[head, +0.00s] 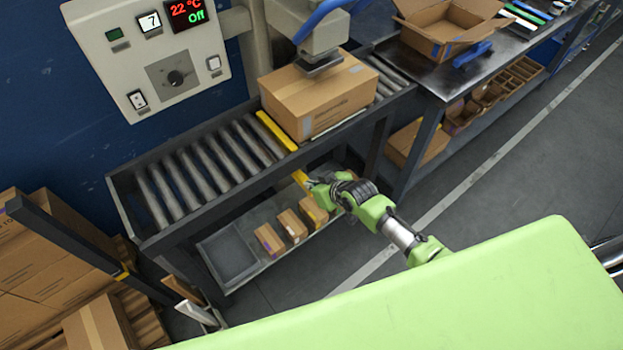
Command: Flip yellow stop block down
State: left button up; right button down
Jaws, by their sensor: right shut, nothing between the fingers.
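The yellow stop block (276,131) lies as a bar across the roller conveyor, right against the left side of a large cardboard box (317,97). A yellow piece (299,177) shows below the conveyor's front rail, in line with the bar. My right gripper (311,183) is at the lower end of that yellow piece, its fingers shut with nothing between them. Whether the fingers touch the yellow piece is hard to tell. My left gripper is not in view.
Bare rollers (205,165) lie left of the bar. A control panel (148,50) stands behind. Small boxes (292,226) sit on a shelf (230,255) under the conveyor. A table (445,75) with an open carton (447,25) is at right. Stacked boxes (45,265) stand at lower left.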

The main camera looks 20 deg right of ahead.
jog(key=shift+s+f, duration=0.15)
jog(key=r+p, duration=0.4)
jog(key=shift+w+r, duration=0.1)
jog(key=shift+w, duration=0.1)
jog(key=v, duration=1)
jog(key=shift+s, duration=0.1)
jog(key=s+d+f+m+g+h, duration=0.1)
jog(key=s+d+f, duration=0.1)
jog(key=s+f, duration=0.5)
jog(key=s+d+f+g+h+b, duration=0.1)
jog(key=s+d+f, duration=0.15)
jog(key=f, duration=0.75)
jog(key=s+d+f+m+g, duration=0.1)
jog(key=s+d+f, duration=0.1)
jog(key=s+f, duration=0.5)
jog(key=s+f+g, duration=0.1)
jog(key=s+f, duration=0.4)
jog(key=s, duration=0.4)
jog(key=s+a+f+g+b, duration=0.1)
jog(key=s+f+g, duration=0.1)
jog(key=s+f, duration=0.3)
jog(key=s+a+f+g+h, duration=0.1)
jog(key=s+f, duration=0.4)
jog(key=s, duration=0.7)
jog(key=shift+s+f+n, duration=0.3)
jog(key=shift+s+f, duration=0.05)
jog(key=shift+s, duration=0.05)
